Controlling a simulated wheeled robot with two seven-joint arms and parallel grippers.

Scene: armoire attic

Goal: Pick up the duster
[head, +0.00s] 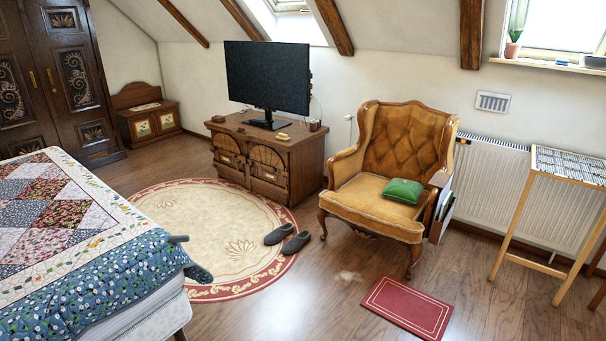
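I cannot make out a duster clearly anywhere in the head view. A short grey rod-like end (178,238) shows at the right edge of the bed, and I cannot tell what it belongs to. A dark rounded shape (199,273) hangs at the bed's corner just below it, also unclear. Neither of my grippers is in view.
A quilted bed (75,250) fills the lower left. A round rug (200,225) with dark slippers (280,234) lies beside it. An armchair (385,160) holds a green cushion (403,191). A red mat (408,308) lies in front. Wooden floor is open between bed and mat.

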